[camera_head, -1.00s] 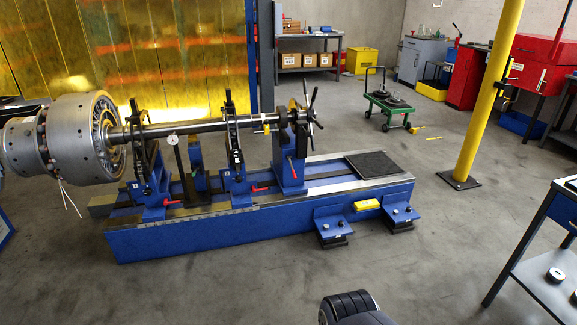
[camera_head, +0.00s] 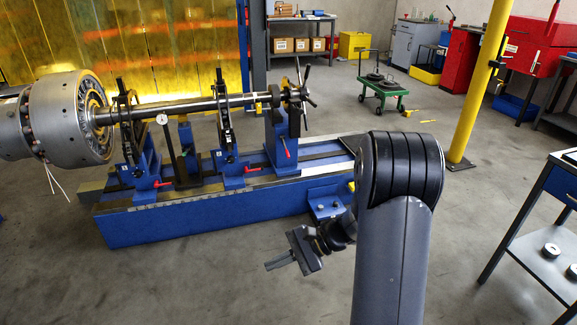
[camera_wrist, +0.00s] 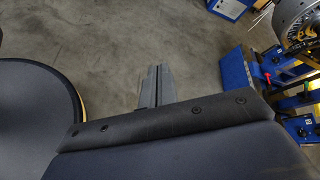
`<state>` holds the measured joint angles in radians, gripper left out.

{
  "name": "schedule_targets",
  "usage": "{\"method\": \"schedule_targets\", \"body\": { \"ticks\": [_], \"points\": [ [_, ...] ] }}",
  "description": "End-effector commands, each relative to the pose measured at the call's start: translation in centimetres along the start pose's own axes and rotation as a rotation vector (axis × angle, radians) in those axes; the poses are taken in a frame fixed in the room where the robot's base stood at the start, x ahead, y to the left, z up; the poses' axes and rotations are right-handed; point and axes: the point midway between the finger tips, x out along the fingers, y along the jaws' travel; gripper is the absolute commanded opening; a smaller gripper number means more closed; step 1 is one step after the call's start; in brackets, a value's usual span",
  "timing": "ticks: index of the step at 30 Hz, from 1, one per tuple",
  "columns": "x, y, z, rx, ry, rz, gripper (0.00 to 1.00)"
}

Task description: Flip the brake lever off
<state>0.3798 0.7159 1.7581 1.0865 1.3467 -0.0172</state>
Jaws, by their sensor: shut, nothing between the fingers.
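The blue balancing machine (camera_head: 200,218) carries a long shaft with a big grey rotor (camera_head: 68,115) at its left end. Several small red-handled levers show on it: one at the left support (camera_head: 166,184), one at the middle support (camera_head: 257,168) and one at the right post (camera_head: 287,152). I cannot tell which is the brake lever. My gripper (camera_head: 277,262) is in front of the machine, below and apart from these levers, with its fingers shut and empty. The fingers also show in the wrist view (camera_wrist: 156,84), over bare floor; part of the machine (camera_wrist: 236,82) is at the right there.
My arm hides the machine's right front end. A yellow post (camera_head: 482,85) stands behind it at the right. A grey-topped table (camera_head: 545,260) is at the right edge, and a green cart (camera_head: 383,90) stands at the back. The floor in front of the machine is clear.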

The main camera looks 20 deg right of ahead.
Motion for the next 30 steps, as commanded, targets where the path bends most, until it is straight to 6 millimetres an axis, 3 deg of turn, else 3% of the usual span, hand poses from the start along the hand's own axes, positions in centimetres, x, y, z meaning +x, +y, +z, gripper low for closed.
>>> {"method": "schedule_targets", "body": {
  "ticks": [1,7,14,20,24,30],
  "points": [
    [0.0,-0.3,-2.6,0.045,-0.023,-0.074,0.00],
    [-1.8,-1.9,-11.0,0.171,-0.098,-0.383,0.00],
    [-5.5,-0.4,-21.2,0.264,-0.152,-0.759,0.00],
    [-9.3,4.3,-29.5,0.298,-0.161,-1.098,0.00],
    [-11.9,9.5,-34.5,0.295,-0.145,-1.336,0.00],
    [-14.5,18.3,-39.3,0.257,-0.087,-1.643,0.00]
  ]
}}
